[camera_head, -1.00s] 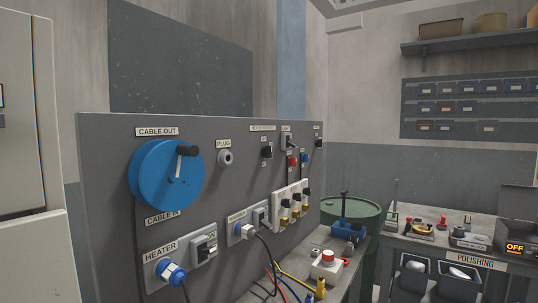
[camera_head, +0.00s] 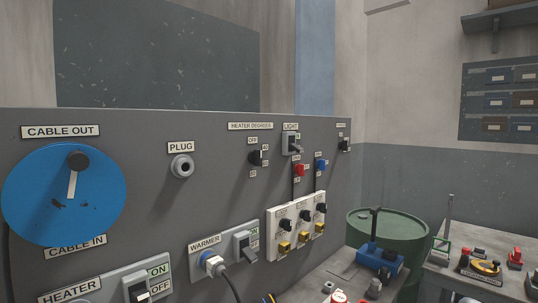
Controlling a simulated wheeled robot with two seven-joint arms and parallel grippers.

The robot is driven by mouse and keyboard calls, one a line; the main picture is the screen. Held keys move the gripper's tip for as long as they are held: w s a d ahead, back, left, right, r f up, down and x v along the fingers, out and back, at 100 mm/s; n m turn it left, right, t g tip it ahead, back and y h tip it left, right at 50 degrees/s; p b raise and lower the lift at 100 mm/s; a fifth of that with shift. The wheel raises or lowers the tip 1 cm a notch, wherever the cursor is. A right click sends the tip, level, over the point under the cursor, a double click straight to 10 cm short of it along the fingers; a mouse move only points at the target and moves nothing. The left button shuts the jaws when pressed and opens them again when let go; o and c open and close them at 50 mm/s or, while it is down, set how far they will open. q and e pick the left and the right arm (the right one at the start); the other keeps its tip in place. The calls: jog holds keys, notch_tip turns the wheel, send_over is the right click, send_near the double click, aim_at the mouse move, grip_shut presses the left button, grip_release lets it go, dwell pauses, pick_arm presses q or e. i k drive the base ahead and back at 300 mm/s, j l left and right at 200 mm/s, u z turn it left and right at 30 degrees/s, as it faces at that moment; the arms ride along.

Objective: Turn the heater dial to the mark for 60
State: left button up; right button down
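The heater dial (camera_head: 256,158) is a small black knob on the grey panel, below a label that reads HEATER DEGREES (camera_head: 251,126). Small white mark plates sit around it, one above (camera_head: 252,141) and one below (camera_head: 253,174). Their numbers are too small to read, and I cannot tell which mark the dial points at. Neither of my grippers is in view.
The grey panel (camera_head: 135,215) carries a blue cable reel (camera_head: 35,200), a plug socket (camera_head: 181,167), a light switch (camera_head: 292,144), red and blue knobs, white units with black knobs, and WARMER and HEATER switches. A green drum (camera_head: 400,235) and benches stand to the right.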

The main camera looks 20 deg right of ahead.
aim_at(254, 156)
jog(key=i+l+u, duration=0.2)
jog(key=l+u, duration=0.15)
jog(key=l, duration=0.9)
jog(key=l+u, duration=0.4)
jog(key=l, duration=0.9)
jog(key=k+l+u, duration=0.1)
jog(key=l+u, duration=0.25)
jog(key=l, duration=0.95)
